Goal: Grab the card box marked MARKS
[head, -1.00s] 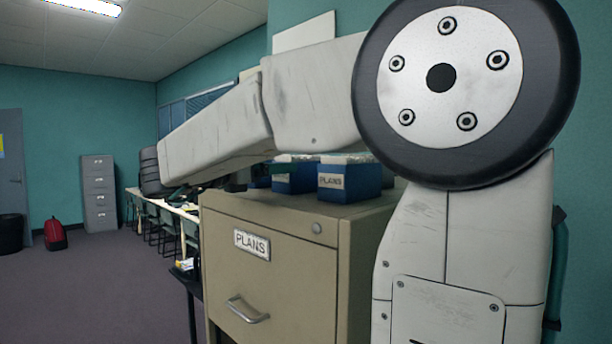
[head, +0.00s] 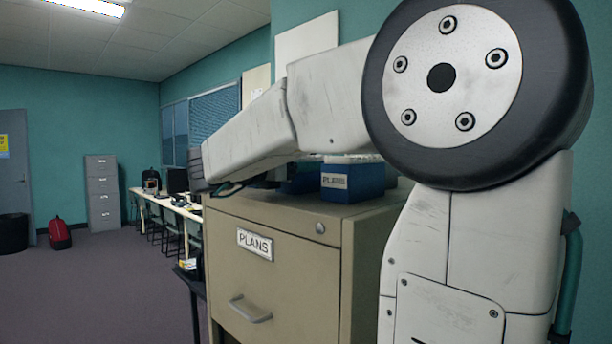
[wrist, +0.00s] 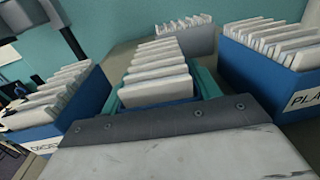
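The wrist view shows a row of white cards (wrist: 155,75) straight ahead, with teal pieces along both sides that look like the fingers of my gripper (wrist: 160,97). Whether they touch that box is not clear, and its label is hidden. A blue card box (wrist: 285,75) at right has a cut-off label starting "PLA". Another blue card box (wrist: 85,100) at left has a label I cannot read surely. No MARKS label is readable. In the head view, a blue box labelled PLANS (head: 352,183) stands on the cabinet, and my arm hides the fingers.
A beige filing cabinet (head: 275,285) labelled PLANS bears the boxes. A grey box of cards (wrist: 185,40) stands farther back in the wrist view. Long tables with chairs (head: 165,205) line the wall behind. A red bag (head: 60,233) and open floor lie at left.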

